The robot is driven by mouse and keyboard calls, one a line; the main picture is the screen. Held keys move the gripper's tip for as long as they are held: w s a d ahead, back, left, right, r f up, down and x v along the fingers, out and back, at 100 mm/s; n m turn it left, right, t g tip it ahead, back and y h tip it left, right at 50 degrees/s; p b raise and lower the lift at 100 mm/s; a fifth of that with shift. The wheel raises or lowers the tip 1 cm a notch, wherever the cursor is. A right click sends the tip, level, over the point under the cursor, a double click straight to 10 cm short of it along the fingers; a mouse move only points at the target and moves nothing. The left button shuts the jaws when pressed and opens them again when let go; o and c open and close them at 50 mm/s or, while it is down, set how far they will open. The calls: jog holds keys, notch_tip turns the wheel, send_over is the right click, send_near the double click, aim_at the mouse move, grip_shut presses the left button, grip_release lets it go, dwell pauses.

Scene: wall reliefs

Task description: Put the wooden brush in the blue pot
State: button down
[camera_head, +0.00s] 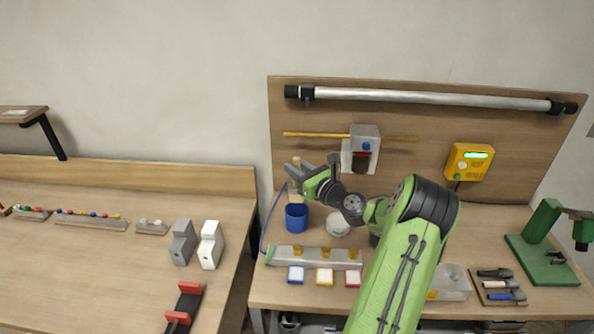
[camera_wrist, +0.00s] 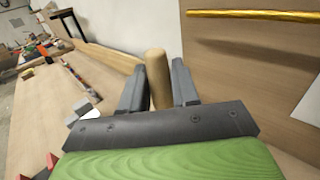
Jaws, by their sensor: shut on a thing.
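The wooden brush (camera_wrist: 157,76) stands between the two fingers of my gripper (camera_wrist: 157,84) in the wrist view, with its rounded light-brown handle end up. My gripper is shut on it. In the head view the brush (camera_head: 296,161) shows as a small pale upright piece at my gripper (camera_head: 298,172). The blue pot (camera_head: 296,217) stands on the right-hand bench, directly below my gripper in the picture. The brush's lower end is hard to make out, and I cannot tell whether it reaches into the pot.
A white round item (camera_head: 337,223) stands right of the pot. A grey rail fixture (camera_head: 315,257) lies in front, with small coloured trays before it. A thin yellow rod (camera_head: 310,134) runs along the back panel above. A blue cable curves left of the pot.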

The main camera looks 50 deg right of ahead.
notch_tip(320, 180, down, 7)
jog(key=b, duration=0.7)
jog(key=c, duration=0.8)
grip_release()
jog(key=shift+o, duration=0.2)
jog(key=s+a, duration=0.1)
jog(key=s, duration=0.9)
jog(key=shift+a, duration=0.1)
